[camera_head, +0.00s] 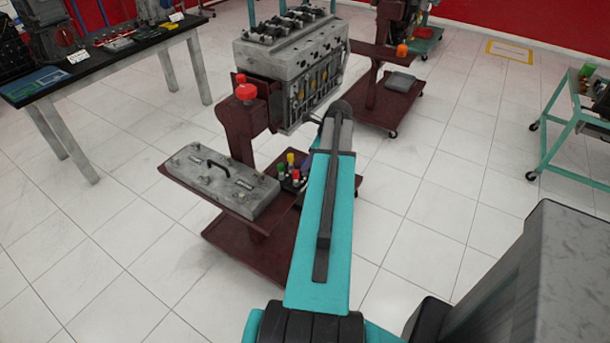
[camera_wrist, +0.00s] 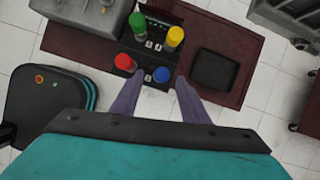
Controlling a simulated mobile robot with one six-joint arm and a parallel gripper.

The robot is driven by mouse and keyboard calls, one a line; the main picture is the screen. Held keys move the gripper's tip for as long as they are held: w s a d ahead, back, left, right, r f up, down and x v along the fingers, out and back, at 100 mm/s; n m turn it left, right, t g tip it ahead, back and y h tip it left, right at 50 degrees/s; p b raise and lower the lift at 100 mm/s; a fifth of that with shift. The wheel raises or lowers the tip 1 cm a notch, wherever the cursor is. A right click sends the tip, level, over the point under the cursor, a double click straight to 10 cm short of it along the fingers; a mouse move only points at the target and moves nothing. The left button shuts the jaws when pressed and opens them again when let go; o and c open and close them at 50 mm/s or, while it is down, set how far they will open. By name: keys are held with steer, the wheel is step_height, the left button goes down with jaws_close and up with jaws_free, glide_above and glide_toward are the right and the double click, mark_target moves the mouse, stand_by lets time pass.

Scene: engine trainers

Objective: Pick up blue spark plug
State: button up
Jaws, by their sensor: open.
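The blue spark plug (camera_wrist: 162,75) stands in the black holder (camera_wrist: 142,92) on the dark red cart, seen from above in the wrist view. A red plug (camera_wrist: 124,62), a green plug (camera_wrist: 138,22) and a yellow plug (camera_wrist: 174,38) stand in the same holder. My gripper (camera_wrist: 156,82) is open, its two purple fingers apart on either side of the blue plug in the picture. I cannot tell how high the fingertips are above it. In the head view the holder (camera_head: 291,185) shows small, partly behind my arm, and the blue plug cannot be made out there.
A grey cover with a handle (camera_head: 222,181) lies on the cart (camera_head: 253,213) beside the holder. An engine block (camera_head: 292,62) stands above the cart. A dark tray (camera_wrist: 214,69) is to the right of the holder. A workbench (camera_head: 110,48) is at the left.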

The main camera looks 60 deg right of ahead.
mark_target(305, 176)
steer(key=shift+p+x, duration=0.45)
steer(key=shift+x, duration=1.5)
steer(key=shift+w, duration=0.1)
jaws_close()
